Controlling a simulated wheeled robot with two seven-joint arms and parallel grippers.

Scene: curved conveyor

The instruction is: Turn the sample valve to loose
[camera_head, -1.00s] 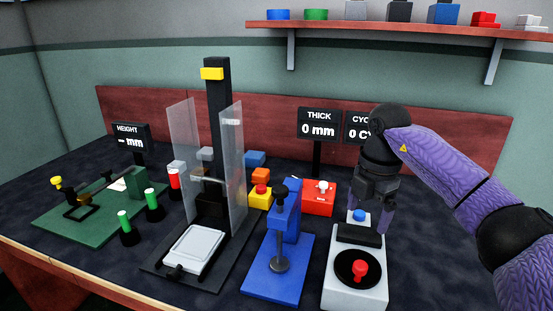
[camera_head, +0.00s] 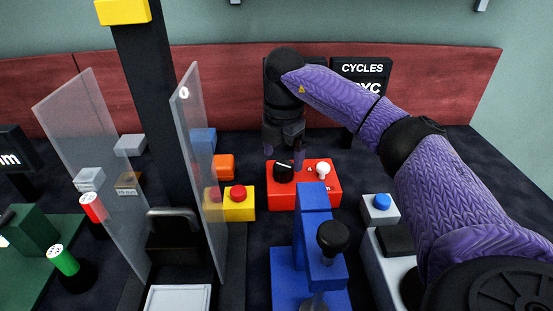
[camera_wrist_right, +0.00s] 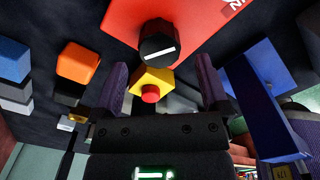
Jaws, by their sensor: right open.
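The red box (camera_head: 285,200) on the dark table carries a black knob (camera_head: 283,173), which I take for the sample valve, and a small white knob (camera_head: 323,169). The black knob has a white line on its top. My right gripper (camera_head: 284,154) is open, with its fingertips at the black knob. In the right wrist view, the black knob (camera_wrist_right: 158,43) lies just beyond the two open fingers (camera_wrist_right: 162,72), not held between them. The box's lettering is mostly hidden or cut off. My left gripper is not in view.
A yellow box with a red button (camera_head: 239,205) stands left of the red box. A blue press with a black ball handle (camera_head: 333,238) stands in front. Clear upright panels (camera_head: 197,170) are at the left. A grey unit with a blue button (camera_head: 382,202) is at the right.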

